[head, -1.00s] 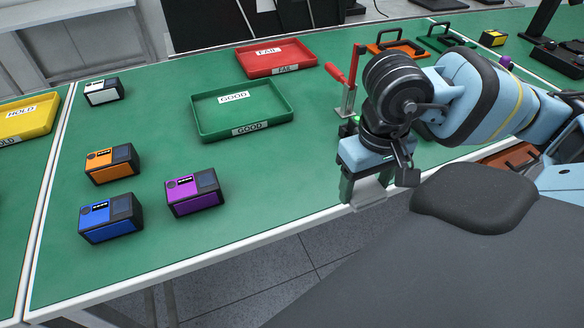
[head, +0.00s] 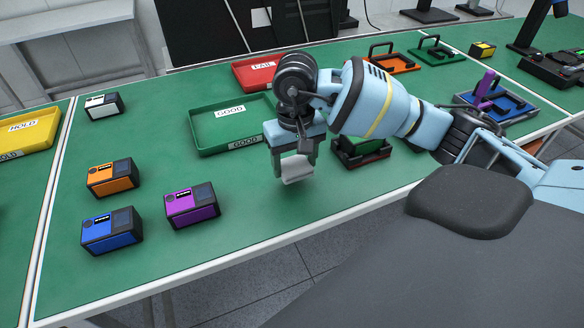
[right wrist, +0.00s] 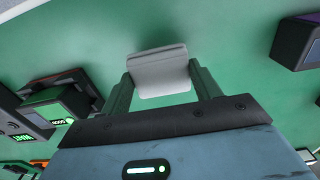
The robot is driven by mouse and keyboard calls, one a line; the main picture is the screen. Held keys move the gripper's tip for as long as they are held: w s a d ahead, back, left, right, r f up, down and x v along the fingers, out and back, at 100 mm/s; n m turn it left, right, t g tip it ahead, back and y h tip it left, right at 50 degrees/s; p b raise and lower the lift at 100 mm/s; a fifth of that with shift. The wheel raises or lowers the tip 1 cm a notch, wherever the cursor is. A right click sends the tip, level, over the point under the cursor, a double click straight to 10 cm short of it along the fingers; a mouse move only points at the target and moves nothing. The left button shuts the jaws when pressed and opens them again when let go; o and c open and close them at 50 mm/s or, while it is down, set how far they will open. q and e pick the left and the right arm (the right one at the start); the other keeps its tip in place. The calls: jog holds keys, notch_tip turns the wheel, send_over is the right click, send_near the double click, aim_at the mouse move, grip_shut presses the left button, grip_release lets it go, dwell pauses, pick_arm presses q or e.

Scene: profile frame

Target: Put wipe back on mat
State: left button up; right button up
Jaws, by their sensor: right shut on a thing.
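A light grey-white folded wipe (head: 296,168) hangs between the fingers of my right gripper (head: 292,152). The right gripper is shut on it, above the green bench top in front of the GOOD tray. In the right wrist view the wipe (right wrist: 158,72) sits between the two fingertips, with green surface behind it. I cannot make out a separate mat; the green bench covering (head: 250,205) spreads under everything. My left gripper is not in view.
A green GOOD tray (head: 203,146) and a red FAIL tray (head: 240,78) lie behind. Purple (head: 191,206), blue (head: 111,231), orange (head: 112,178) and white (head: 104,105) devices stand left. A dark-red and green fixture (head: 362,153) is right of the gripper. The front-middle bench is clear.

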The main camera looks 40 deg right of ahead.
aim_at(291, 163)
jog(key=shift+w, duration=0.2)
jog(key=shift+w, duration=0.3)
notch_tip(291, 163, down, 3)
jog(key=shift+f+p, duration=0.15)
jog(key=shift+p, duration=0.15)
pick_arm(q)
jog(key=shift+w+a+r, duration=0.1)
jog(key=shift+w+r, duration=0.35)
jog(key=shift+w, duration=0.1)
pick_arm(e)
jog(key=shift+f, duration=0.15)
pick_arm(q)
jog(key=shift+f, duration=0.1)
pick_arm(e)
jog(key=shift+f, duration=0.25)
jog(key=o, duration=1)
jog(key=shift+r, duration=0.1)
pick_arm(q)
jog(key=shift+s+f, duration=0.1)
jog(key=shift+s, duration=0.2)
